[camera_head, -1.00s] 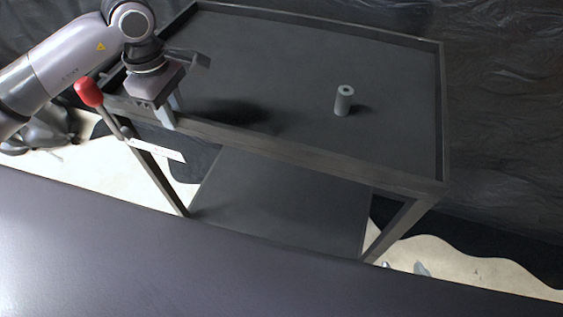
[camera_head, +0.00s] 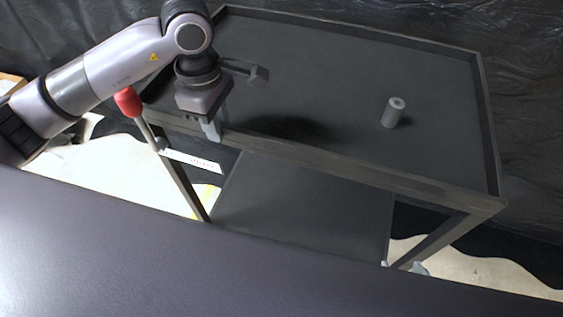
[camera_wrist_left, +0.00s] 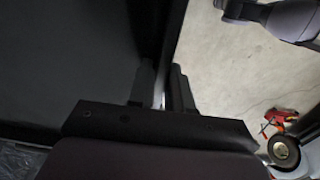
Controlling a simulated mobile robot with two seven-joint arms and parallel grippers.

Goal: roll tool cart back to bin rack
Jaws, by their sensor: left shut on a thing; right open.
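The dark tool cart (camera_head: 330,160) stands in front of me, with a rimmed top tray and a lower shelf. My left gripper (camera_head: 211,130) is shut on the tray's near rim, towards its left end. In the left wrist view, the fingers (camera_wrist_left: 161,88) sit on either side of the rim. A lever with a red handle (camera_head: 128,102) is at the cart's near left corner, left of the gripper. A white label (camera_head: 192,161) hangs below the rim. My right gripper is not in view. No bin rack can be made out.
A grey cylinder (camera_head: 393,112) stands upright on the tray's right half. Dark wrinkled sheeting (camera_head: 530,120) lies behind and right of the cart. Pale floor (camera_head: 120,180) shows at the left. In the left wrist view, a small red object (camera_wrist_left: 278,118) lies on the floor.

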